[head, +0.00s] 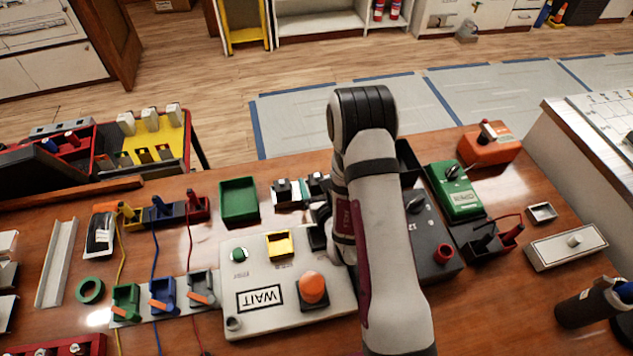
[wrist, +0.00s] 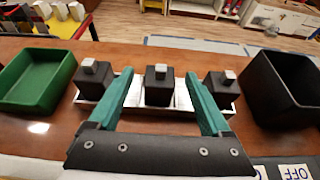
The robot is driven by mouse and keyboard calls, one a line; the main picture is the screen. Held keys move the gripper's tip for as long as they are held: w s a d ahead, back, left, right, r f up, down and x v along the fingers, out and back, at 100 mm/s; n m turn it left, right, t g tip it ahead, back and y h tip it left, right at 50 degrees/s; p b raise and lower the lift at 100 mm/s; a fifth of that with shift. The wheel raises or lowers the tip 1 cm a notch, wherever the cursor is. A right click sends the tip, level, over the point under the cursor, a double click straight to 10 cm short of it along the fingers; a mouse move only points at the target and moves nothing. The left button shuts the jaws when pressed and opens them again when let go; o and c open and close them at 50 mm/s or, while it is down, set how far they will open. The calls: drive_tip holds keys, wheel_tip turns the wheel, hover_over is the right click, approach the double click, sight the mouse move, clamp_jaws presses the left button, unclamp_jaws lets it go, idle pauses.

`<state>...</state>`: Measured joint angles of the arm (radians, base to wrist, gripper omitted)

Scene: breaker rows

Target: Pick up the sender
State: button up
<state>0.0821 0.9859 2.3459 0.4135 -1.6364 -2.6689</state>
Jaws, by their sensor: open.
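No thing in view carries a readable "sender" label, so I cannot tell which it is. In the wrist view, three black blocks with grey tops stand in a row on a white tray: a left block (wrist: 93,80), a middle block (wrist: 159,88) and a right block (wrist: 221,88). My gripper (wrist: 160,84) is open and empty, its two teal fingers apart on either side of the middle block in the picture. I cannot tell whether they touch anything. In the head view, two of the blocks (head: 281,190) show behind the panel, and my arm hides the rest.
A green bin (head: 239,200) stands left of the tray, a black bin (wrist: 280,88) right. A pale panel (head: 262,270) with an orange knob (head: 313,288) and a WAIT sign lies in front. A green device (head: 455,190) and an orange box (head: 490,147) stand at right.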

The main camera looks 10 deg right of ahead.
drive_tip(key=shift+x, duration=0.85)
clamp_jaws()
